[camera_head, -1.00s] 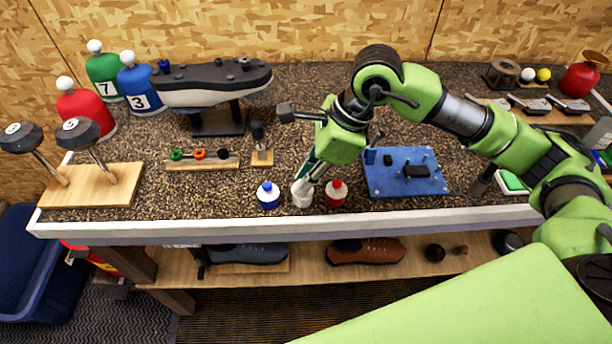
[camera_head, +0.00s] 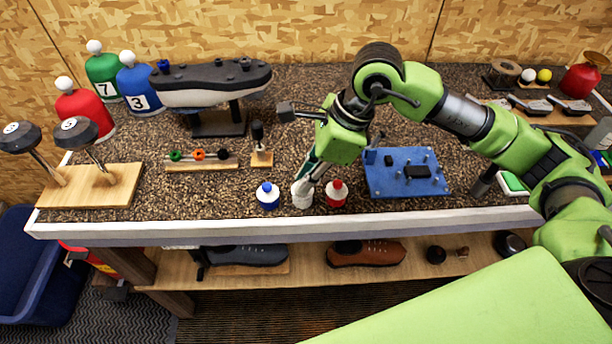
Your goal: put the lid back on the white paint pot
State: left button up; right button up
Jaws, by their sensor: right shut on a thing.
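The white paint pot (camera_head: 302,200) stands near the front edge of the bench, between a blue pot (camera_head: 268,201) and a red pot (camera_head: 336,200). My right gripper (camera_head: 305,184) points down at the top of the white pot and is shut. The lid is too small and too covered by the fingers to make out, so I cannot tell if the lid or the pot's top is in the grip. The blue and red pots have their lids on. My left gripper is not in view.
A blue plate with pegs (camera_head: 392,187) lies right of the pots. A wooden strip with coloured rings (camera_head: 203,163) and a small stand (camera_head: 262,157) are behind and left. The bench's white front edge (camera_head: 180,226) is close to the pots. Bare bench lies left of the blue pot.

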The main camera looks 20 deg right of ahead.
jog(key=shift+f+b, duration=0.2)
jog(key=shift+b, duration=0.65)
dwell(0.7)
dwell(0.4)
jog(key=o, duration=1.3)
jog(key=shift+r+p, duration=1.8)
jog(key=shift+r, duration=1.75)
grip_shut()
jog(key=shift+f, duration=0.2)
